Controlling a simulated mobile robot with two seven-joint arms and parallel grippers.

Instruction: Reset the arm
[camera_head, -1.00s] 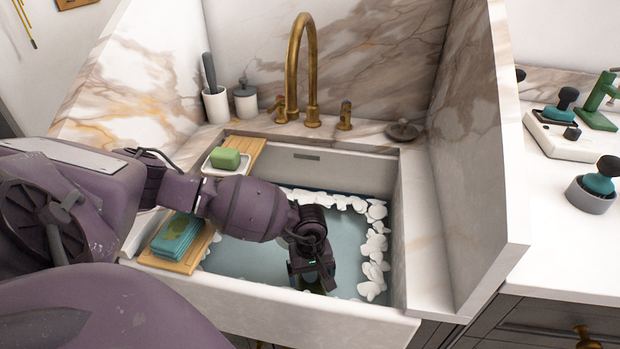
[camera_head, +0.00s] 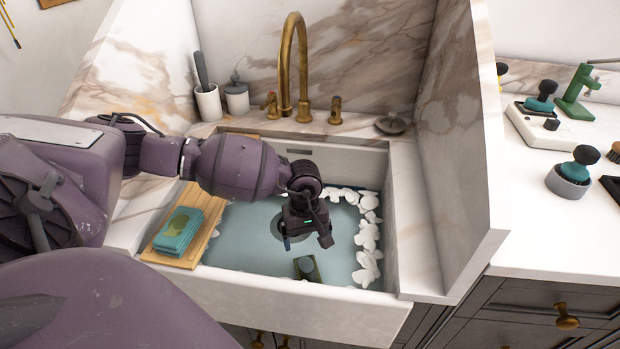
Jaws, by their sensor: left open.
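My left arm reaches in from the left over the white sink (camera_head: 290,309). Its gripper (camera_head: 307,242) points down with its two fingers apart and nothing between them. It hangs above the water (camera_head: 250,245), over the middle of the basin. A small dark and olive object (camera_head: 307,268) sits in the water just below and in front of the gripper, apart from it. My right gripper is out of view.
White foam (camera_head: 368,235) lines the basin's right and back edges. Teal folded cloths (camera_head: 178,231) lie on a wooden board (camera_head: 208,205) across the sink's left side. A brass faucet (camera_head: 303,60) stands behind. A marble side wall (camera_head: 465,160) separates the right counter (camera_head: 530,215), holding brushes.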

